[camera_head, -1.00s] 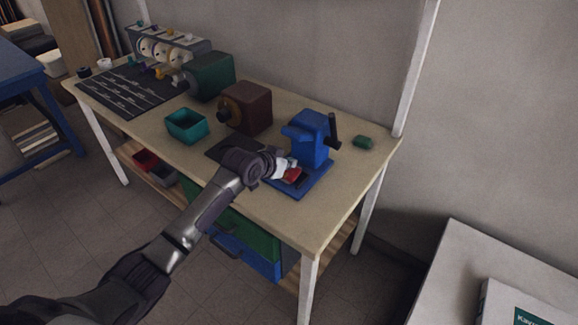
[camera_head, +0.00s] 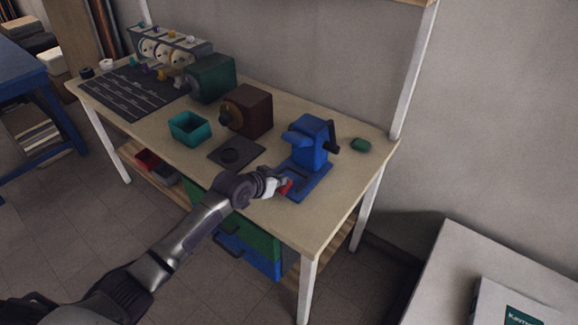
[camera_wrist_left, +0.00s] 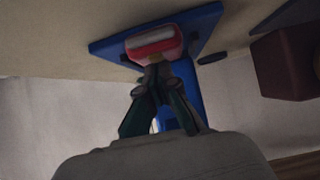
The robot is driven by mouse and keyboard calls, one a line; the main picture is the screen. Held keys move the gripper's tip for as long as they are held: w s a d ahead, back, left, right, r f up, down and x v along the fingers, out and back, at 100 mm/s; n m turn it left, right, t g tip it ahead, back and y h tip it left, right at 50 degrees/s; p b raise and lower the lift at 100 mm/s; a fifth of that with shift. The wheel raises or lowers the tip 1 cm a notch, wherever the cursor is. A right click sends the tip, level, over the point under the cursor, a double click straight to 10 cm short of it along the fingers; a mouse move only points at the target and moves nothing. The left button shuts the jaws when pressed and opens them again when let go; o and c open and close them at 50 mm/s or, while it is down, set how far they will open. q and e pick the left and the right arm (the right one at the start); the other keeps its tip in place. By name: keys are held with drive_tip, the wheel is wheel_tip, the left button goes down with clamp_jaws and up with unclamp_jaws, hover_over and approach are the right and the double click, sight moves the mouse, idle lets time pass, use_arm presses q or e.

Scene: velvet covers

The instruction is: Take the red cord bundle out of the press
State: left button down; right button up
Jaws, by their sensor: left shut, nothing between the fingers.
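The blue press (camera_head: 312,143) stands near the right end of the bench, with a flat blue base and a dark handle on its right. The red cord bundle (camera_head: 286,188) is at the front left of that base, just beyond my left fingertips. In the left wrist view the bundle (camera_wrist_left: 150,46) is red with a pale band and overlaps the base's outline. My left gripper (camera_head: 279,186) is shut, its fingertips close against the near side of the bundle. Whether the bundle rests on the base is unclear. My right gripper is out of view.
A dark plate (camera_head: 220,158), a teal box (camera_head: 190,128), a maroon machine (camera_head: 254,112) and a green machine (camera_head: 213,80) stand left of the press. A small green item (camera_head: 360,145) lies to its right. The bench front near the right corner is clear.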

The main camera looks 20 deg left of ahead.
use_arm(q)
drive_tip(key=shift+w+d, duration=0.1)
drive_tip(key=shift+w, duration=0.05)
drive_tip(key=shift+r+p, duration=0.9)
drive_tip(key=shift+p, duration=0.2)
drive_tip(key=shift+s+f, duration=0.2)
drive_tip(key=shift+s, duration=0.15)
drive_tip(key=s+a+b, duration=0.1)
drive_tip(key=s+a, duration=0.3)
drive_tip(key=s, duration=0.6)
drive_tip(key=shift+s, duration=0.35)
